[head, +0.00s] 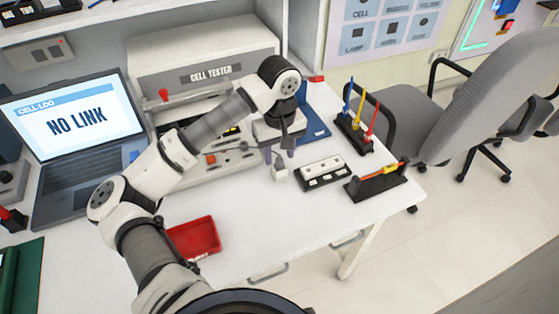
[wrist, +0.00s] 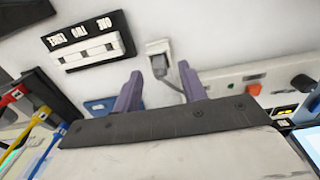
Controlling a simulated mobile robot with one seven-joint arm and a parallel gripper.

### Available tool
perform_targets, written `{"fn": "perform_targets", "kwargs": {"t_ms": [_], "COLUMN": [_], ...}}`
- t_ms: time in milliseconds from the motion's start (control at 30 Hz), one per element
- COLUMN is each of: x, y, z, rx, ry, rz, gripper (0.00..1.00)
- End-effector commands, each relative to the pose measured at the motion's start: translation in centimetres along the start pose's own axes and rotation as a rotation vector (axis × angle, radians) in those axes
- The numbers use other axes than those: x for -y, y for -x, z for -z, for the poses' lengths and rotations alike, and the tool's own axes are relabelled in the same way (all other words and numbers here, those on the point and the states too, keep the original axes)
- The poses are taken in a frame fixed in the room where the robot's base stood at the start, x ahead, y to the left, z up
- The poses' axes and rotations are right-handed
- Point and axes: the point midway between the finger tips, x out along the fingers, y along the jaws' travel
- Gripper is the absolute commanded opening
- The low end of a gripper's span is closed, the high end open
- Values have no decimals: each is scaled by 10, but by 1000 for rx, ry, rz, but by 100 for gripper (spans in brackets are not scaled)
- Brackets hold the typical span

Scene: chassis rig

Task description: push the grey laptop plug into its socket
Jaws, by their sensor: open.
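The grey plug (head: 280,173) stands on the white bench just below my gripper (head: 280,156). In the wrist view the plug (wrist: 159,66) has a pale body and a grey cable that runs back between my fingers. My gripper (wrist: 161,72) is open, with one purple finger on each side of the plug's line. The plug seems just beyond the fingertips, and I see no contact. A white strip with dark slots on a black base (head: 322,172) lies right of the plug; it also shows in the wrist view (wrist: 88,45). I cannot tell which slot is the plug's socket.
The laptop (head: 78,130) at left reads "NO LINK". The cell tester (head: 205,70) stands behind my arm. A red tray (head: 195,238) is near the front edge. A rack of coloured probes (head: 355,128) and a black holder (head: 377,184) stand at right. Bench front-centre is clear.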

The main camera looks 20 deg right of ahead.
Motion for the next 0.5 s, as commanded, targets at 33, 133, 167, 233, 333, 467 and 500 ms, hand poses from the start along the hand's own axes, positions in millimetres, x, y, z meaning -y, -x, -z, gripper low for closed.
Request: {"fn": "perform_targets", "kwargs": {"t_ms": [33, 133, 167, 233, 333, 467, 500], "x": [-1, 0, -1, -1, -1, -1, -1], "y": [-5, -16, -19, -22, -24, -24, -24], "z": [-1, -1, -1, -1, 0, 0, 0], "rx": [5, 2, 1, 1, 0, 0, 0], "ry": [0, 0, 0, -1, -1, -1, -1], "rz": [-1, -2, -2, -2, -1, -1, -1], "gripper": [42, 42, 42, 42, 42, 42, 37]}}
